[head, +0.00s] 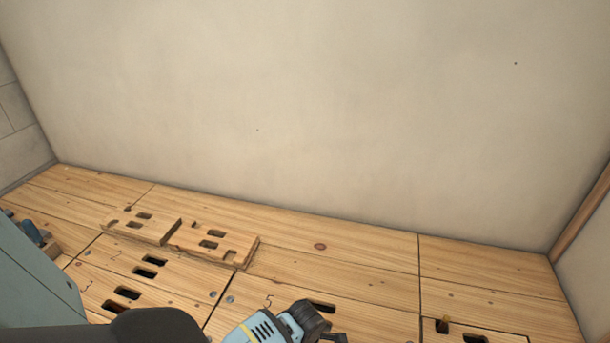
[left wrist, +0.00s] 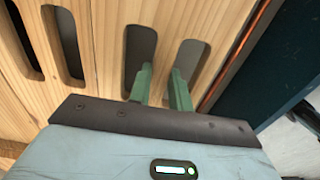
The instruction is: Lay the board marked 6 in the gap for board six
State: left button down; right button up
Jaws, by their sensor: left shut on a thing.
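My left gripper (head: 322,328) is at the bottom edge of the head view, beside the board marked 5 (head: 250,285). In the left wrist view its green fingers (left wrist: 160,85) reach into two neighbouring slots of a slotted wooden board (left wrist: 167,22) and are shut on the wood between them. No number shows on this held board, so I cannot tell from the picture that it is board 6. The gap for board six cannot be made out. My right gripper is in neither view.
Boards marked 2 (head: 150,285) and 3 (head: 95,297) lie at the left. Slotted pieces (head: 187,248) stand slightly raised behind them. A slotted panel (head: 505,338) shows at lower right. A plain wall (head: 330,110) closes the back. An orange strip (left wrist: 236,62) runs beside the held board.

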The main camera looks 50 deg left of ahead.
pick_arm(q)
jog(key=shift+w+f, duration=0.1)
jog(key=shift+f, duration=0.1)
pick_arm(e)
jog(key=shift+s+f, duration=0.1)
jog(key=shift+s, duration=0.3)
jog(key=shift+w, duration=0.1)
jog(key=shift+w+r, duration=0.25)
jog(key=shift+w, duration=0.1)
pick_arm(q)
jog(key=shift+f, duration=0.2)
jog(key=c, duration=1.5)
grip_release()
jog(key=o, duration=0.3)
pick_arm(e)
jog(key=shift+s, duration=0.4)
